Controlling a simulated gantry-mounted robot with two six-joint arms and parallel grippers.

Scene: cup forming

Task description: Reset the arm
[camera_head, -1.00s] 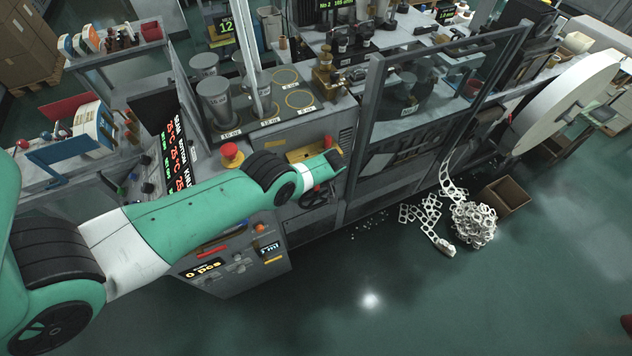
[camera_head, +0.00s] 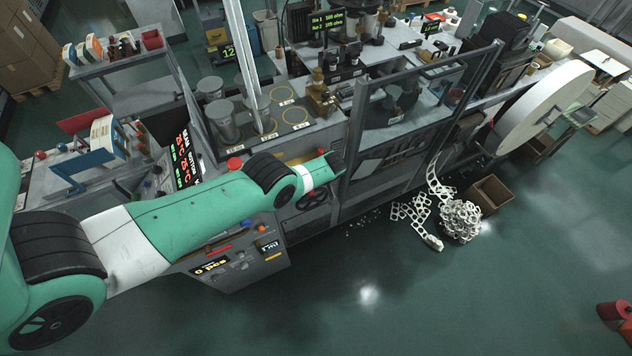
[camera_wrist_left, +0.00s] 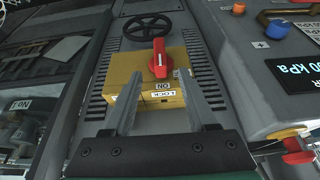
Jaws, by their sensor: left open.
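My green and white left arm (camera_head: 190,212) reaches in from the left in the head view and ends in front of the cup-forming machine; its gripper fingers cannot be made out there. In the left wrist view my left gripper (camera_wrist_left: 164,72) is open, its two grey fingers apart with nothing held between them. Beyond the fingers is a yellow switch box (camera_wrist_left: 122,80) with a red rotary handle (camera_wrist_left: 158,60) and ON and LOCK labels. I cannot tell whether the fingers touch the box. My right gripper is in neither view.
A black handwheel (camera_wrist_left: 147,27) sits above the box. A control panel with a pressure display (camera_wrist_left: 298,67) stands at right. In the head view, paper scrap (camera_head: 461,220) lies on the floor beside a cardboard box (camera_head: 491,194).

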